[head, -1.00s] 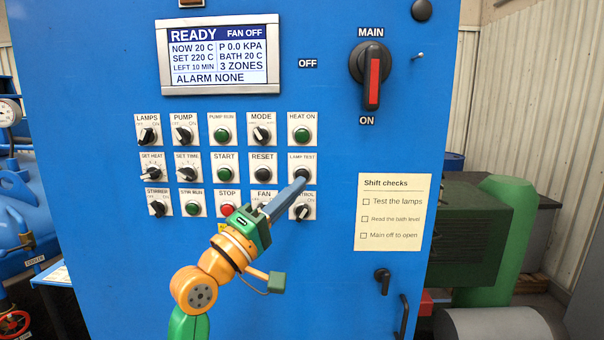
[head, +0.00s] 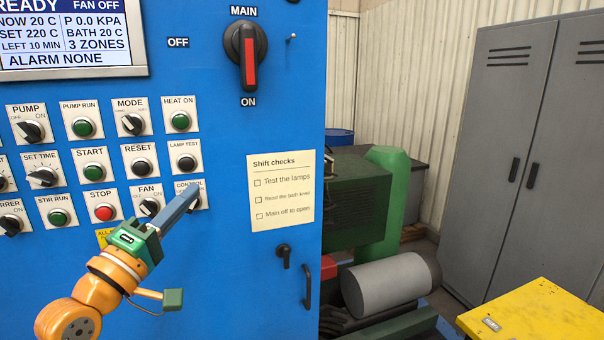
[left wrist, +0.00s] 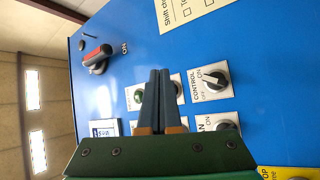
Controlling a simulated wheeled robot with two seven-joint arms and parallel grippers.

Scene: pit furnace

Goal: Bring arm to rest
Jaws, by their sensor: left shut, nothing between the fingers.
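My left gripper (head: 196,188) has its two blue-grey fingers together and empty. In the head view the tips lie in front of the blue control panel (head: 225,250), just below the LAMP TEST button (head: 185,161) and over the top of the CONTROL switch plate (head: 203,197). In the left wrist view the fingers (left wrist: 158,74) point at the panel, with the CONTROL knob (left wrist: 214,79) to their right. A button behind the fingers is partly hidden there. I cannot tell the exact gap to the panel. My right gripper is not in view.
The red MAIN handle (head: 249,58) points down at ON. A Shift checks sheet (head: 282,190) and a door handle (head: 307,287) are on the panel's right. A grey cylinder (head: 385,288), grey locker (head: 510,130) and yellow surface (head: 540,315) stand further right.

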